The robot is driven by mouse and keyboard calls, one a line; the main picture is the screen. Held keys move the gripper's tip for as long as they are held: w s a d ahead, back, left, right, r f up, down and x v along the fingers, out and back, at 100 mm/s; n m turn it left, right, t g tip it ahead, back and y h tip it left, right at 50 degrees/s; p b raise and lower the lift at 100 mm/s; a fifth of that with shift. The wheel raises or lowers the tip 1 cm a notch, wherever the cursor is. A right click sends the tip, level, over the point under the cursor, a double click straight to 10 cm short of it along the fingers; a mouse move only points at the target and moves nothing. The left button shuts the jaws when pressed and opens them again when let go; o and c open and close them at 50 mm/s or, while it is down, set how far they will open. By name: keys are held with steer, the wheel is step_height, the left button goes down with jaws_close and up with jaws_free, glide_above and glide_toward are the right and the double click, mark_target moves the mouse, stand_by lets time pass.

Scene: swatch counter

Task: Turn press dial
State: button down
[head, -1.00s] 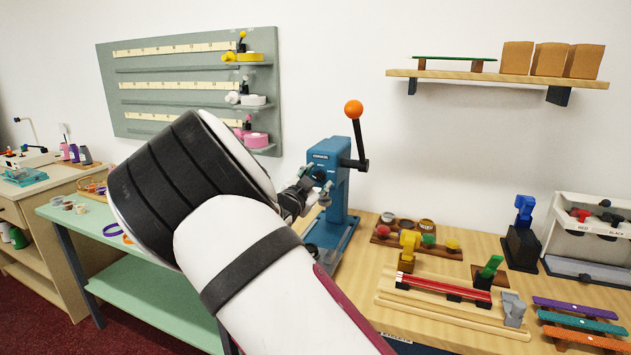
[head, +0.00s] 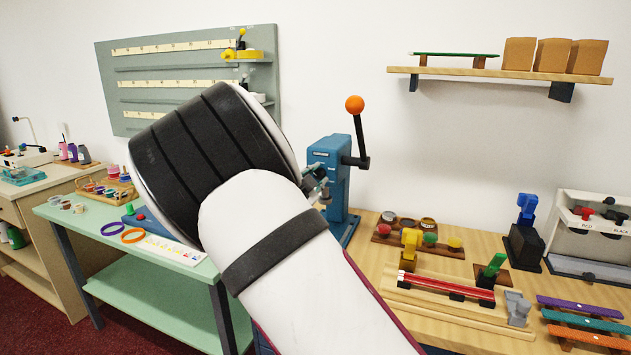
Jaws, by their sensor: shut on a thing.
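The blue press (head: 330,158) stands on the wooden counter in the head view, with a black lever arm and an orange ball knob (head: 354,104) at its upper right. My gripper (head: 318,184) is at the front of the press and is mostly hidden behind my own forearm and wrist. Only its tip shows, at the place of the press dial, and it is shut on the dial. The dial itself is almost wholly covered, so its angle cannot be read.
A wooden holder with small round tins (head: 408,228) and a yellow-handled tool (head: 410,245) by a red-railed jig (head: 450,287) lie right of the press. A green table (head: 110,215) with purple and orange rings is at left. A shelf (head: 500,74) hangs above.

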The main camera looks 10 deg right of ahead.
steer(key=m+b, duration=0.4)
steer(key=m, duration=0.1)
steer(key=shift+f+m+b, duration=0.2)
steer(key=shift+m+b, duration=0.1)
steer(key=shift+b, duration=0.05)
steer(key=m+b, duration=0.5)
steer(key=b, duration=0.2)
steer(key=shift+f, duration=0.15)
steer(key=m+b, duration=0.6)
steer(key=b, duration=0.4)
steer(key=shift+m, duration=0.4)
steer(key=m+b, duration=0.4)
steer(key=b, duration=0.1)
steer(key=shift+b, duration=0.35)
steer(key=shift+r, duration=0.2)
steer(key=c, duration=1.3)
jaws_free()
